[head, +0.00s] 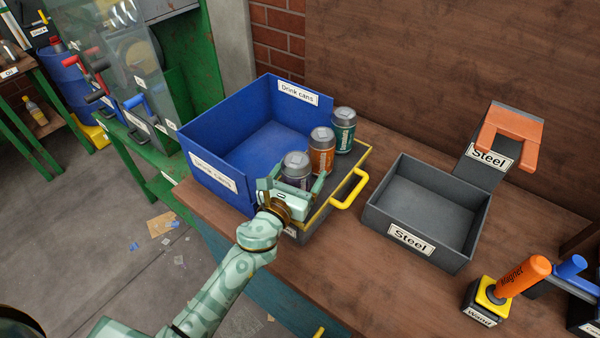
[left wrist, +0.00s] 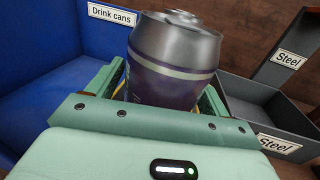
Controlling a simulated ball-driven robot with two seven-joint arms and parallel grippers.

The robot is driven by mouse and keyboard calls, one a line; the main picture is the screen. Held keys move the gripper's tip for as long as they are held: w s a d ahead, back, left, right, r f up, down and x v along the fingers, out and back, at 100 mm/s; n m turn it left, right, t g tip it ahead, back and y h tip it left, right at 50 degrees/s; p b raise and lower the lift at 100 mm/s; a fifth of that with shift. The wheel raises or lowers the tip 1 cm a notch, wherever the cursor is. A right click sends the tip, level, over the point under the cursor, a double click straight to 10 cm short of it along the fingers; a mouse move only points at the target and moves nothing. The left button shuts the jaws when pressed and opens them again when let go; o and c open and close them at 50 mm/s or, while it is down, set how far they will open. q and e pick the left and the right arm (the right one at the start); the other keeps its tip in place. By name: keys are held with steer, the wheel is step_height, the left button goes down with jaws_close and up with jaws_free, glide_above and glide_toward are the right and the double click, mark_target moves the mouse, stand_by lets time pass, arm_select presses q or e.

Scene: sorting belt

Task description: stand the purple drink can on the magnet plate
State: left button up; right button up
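The purple drink can (head: 297,167), with a silver top and a pale band, is upright at the near left of the magnet plate, a dark plate with yellow edging (head: 343,192). It fills the middle of the left wrist view (left wrist: 175,65). My left gripper (head: 298,180) has its fingers on either side of the can and appears shut on it; the contact is partly hidden. The can's base is hidden behind the gripper, so I cannot tell whether it touches the plate. My right gripper is not in view.
An orange can (head: 321,152) and a green can (head: 344,130) stand along the plate behind the purple one. The blue drink cans bin (head: 209,170) is left of the plate. A yellow handle (head: 350,190) juts right, towards the grey Steel tray (head: 375,217). A Magnet-marked orange wand (head: 523,275) stands at lower right.

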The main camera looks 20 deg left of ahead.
arm_select(q)
steer(key=shift+r, duration=0.1)
steer(key=shift+s, duration=0.25)
steer(key=s+a+b, duration=0.1)
steer(key=s, duration=1)
steer(key=shift+s+a, duration=0.2)
steer(key=shift+a, duration=0.2)
steer(key=shift+r, duration=0.1)
